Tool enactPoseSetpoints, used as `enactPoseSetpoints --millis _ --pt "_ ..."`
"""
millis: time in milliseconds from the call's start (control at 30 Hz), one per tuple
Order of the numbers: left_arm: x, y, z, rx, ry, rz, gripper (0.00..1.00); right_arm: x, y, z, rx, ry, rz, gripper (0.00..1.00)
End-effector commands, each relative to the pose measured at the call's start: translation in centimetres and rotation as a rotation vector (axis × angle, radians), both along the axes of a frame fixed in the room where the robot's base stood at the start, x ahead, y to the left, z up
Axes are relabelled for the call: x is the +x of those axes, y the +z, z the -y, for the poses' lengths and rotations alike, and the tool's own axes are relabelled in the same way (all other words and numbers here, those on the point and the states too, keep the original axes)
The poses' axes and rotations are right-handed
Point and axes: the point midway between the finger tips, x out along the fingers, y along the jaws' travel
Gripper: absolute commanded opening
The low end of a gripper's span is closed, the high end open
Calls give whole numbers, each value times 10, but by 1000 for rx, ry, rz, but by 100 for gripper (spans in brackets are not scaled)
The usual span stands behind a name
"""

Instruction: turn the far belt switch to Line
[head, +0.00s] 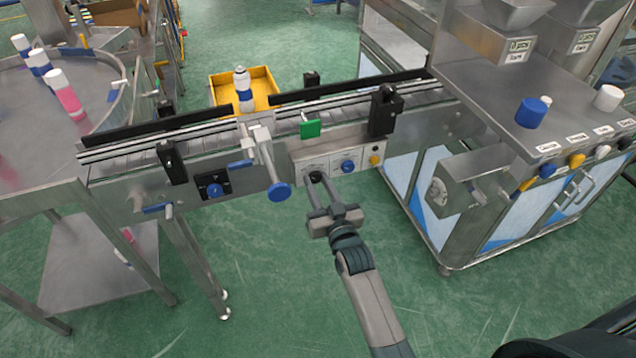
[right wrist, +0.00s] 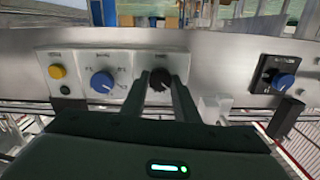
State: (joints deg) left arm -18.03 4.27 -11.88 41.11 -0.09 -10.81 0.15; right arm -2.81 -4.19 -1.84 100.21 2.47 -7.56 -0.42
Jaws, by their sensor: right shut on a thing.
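A light control panel (head: 333,166) is fixed to the front side of the conveyor. It carries a black knob, a blue knob (head: 347,166) and a yellow button (head: 375,160). My right gripper (head: 319,182) reaches the panel from below and is shut on the black knob (right wrist: 159,80) at its left end in the head view. In the right wrist view the two fingers stand on either side of this knob. The knob's pointer and the small labels are too small to read, so its setting cannot be told. My left gripper is not in view.
A separate black plate with a blue knob (head: 214,190) sits further left on the conveyor. A blue-ended handle (head: 279,191) sticks out just left of my gripper. A steel cabinet (head: 470,190) stands at right.

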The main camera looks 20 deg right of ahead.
Motion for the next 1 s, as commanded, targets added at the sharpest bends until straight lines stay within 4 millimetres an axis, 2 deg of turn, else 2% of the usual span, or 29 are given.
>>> enactPoseSetpoints --millis 267,400,500,800,1000 --pt "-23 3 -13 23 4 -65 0 0 2 0 187 0 -7 5" --pt "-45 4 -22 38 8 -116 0 0 2 0 311 0 -12 5" --pt "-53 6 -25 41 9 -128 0 0 2 0 403 0 -14 5" --pt "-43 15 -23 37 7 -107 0 0 1 1 643 0 -22 5" --pt "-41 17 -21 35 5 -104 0 0 0 1 741 0 -24 5"
